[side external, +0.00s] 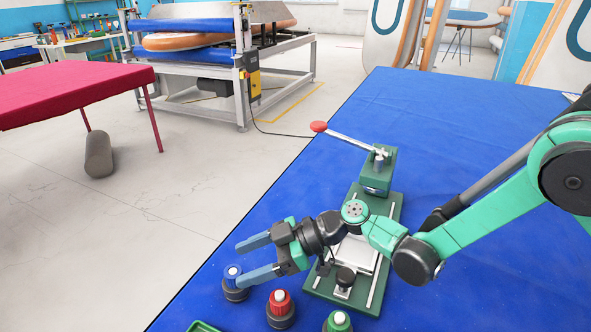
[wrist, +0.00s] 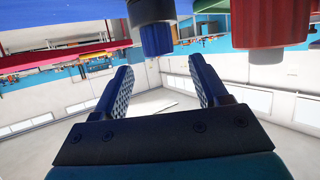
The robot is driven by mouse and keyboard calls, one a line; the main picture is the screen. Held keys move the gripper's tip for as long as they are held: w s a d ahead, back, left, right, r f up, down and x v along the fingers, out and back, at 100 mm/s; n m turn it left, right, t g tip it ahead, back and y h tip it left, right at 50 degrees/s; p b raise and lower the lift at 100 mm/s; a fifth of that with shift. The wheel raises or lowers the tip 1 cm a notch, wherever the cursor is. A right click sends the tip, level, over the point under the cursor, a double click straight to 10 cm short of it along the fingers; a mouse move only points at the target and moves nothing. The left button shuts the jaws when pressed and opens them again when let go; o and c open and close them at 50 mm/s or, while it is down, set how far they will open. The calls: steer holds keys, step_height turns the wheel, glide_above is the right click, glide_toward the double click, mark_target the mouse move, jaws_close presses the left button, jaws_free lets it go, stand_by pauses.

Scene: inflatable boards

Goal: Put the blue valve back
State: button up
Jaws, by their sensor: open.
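The blue valve (side external: 233,272) sits upright in a dark round base near the left edge of the blue table. It has a pale top. My gripper (side external: 241,263) is open, its two blue fingers spread and pointing left; the nearer finger overlaps the valve's right side in the side view. I cannot tell whether they touch. In the wrist view, which looks upside down, the blue valve (wrist: 150,12) hangs at the top edge, beyond the open, empty fingers (wrist: 160,68) and outside the gap between them.
A red valve (side external: 281,303) and a green valve (side external: 339,321) stand to the right of the blue one; the red valve (wrist: 268,22) also shows in the wrist view. A green tray edge (side external: 203,327) shows at the bottom. A green press (side external: 378,170) with a red-knobbed lever stands behind.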

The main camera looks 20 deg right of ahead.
step_height(320, 180, up, 7)
steer(key=s+d+m+t+h, duration=0.1)
steer(key=s+d+m+h, duration=0.2)
steer(key=d, duration=0.6)
steer(key=s+d+r+m+t+h, duration=0.1)
steer(key=s+d+m+h, duration=0.3)
steer(key=d, duration=0.5)
steer(key=s+d+r+m+t+h, duration=0.1)
steer(key=s+d+m+t+h, duration=0.1)
steer(key=d+m+h, duration=0.4)
steer(key=s+d+m, duration=0.1)
steer(key=d+m, duration=0.1)
steer(key=d, duration=0.1)
steer(key=shift+s+m+t, duration=0.2)
steer(key=shift+m+t, duration=0.1)
steer(key=shift+m, duration=0.1)
